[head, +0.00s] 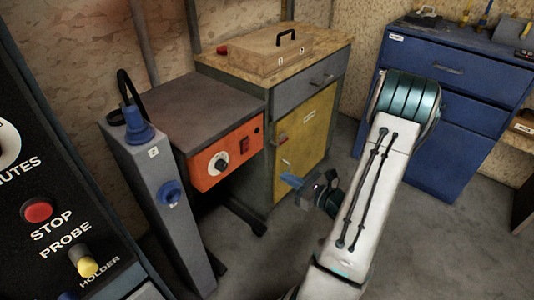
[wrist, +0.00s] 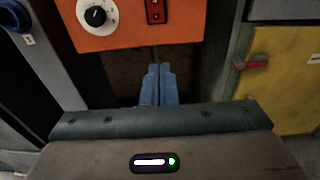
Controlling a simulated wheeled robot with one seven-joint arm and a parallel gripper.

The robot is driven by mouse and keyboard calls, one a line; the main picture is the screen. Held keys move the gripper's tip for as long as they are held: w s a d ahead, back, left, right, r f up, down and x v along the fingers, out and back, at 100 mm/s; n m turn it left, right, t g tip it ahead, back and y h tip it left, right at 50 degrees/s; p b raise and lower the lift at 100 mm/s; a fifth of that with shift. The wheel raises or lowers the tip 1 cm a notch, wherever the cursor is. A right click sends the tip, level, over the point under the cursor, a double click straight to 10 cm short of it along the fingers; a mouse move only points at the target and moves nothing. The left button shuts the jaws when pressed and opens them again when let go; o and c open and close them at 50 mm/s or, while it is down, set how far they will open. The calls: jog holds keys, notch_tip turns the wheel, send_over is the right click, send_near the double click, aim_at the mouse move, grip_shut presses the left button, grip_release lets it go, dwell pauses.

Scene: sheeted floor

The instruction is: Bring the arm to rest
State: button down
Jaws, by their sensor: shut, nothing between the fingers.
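My gripper (head: 292,180) shows in the head view at the end of my white arm, in front of the wooden-topped cabinet and apart from it. In the wrist view its two blue fingers (wrist: 158,84) are pressed together with nothing between them. They point toward the dark space below an orange control panel (wrist: 125,22). My arm is bent, with its teal-banded joint high in the head view and the wrist folded down to the left.
The grey bench unit with the orange panel (head: 226,153) stands left of a cabinet with a yellow door (head: 303,137). A wooden lidded box (head: 262,52) sits on top. A grey post (head: 150,190) with blue knobs is nearer left. A blue drawer cabinet (head: 455,70) stands right. Grey floor (head: 290,250) is open between.

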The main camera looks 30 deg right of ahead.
jog(key=shift+r, duration=0.1)
jog(key=s+a+r+n+g+y+p, duration=0.2)
jog(key=s+a+r+n+g+p, duration=0.25)
jog(key=a+r+n+g, duration=0.4)
jog(key=s+a+r+n+g+y+p, duration=0.25)
jog(key=a+r+n+g+p, duration=0.25)
jog(key=a+r+n, duration=0.55)
jog(key=s+r+n+h+p, duration=0.3)
jog(key=r+n+h+p, duration=0.1)
jog(key=r+n+h, duration=0.1)
jog(key=s+r+n+h+p, duration=0.4)
jog(key=r+n+h+p, duration=0.1)
jog(key=r, duration=0.4)
jog(key=shift+r+n+h, duration=0.35)
jog(key=shift+n+h, duration=0.1)
jog(key=shift+n, duration=0.75)
jog(key=shift+a+t, duration=0.1)
jog(key=shift+t, duration=0.15)
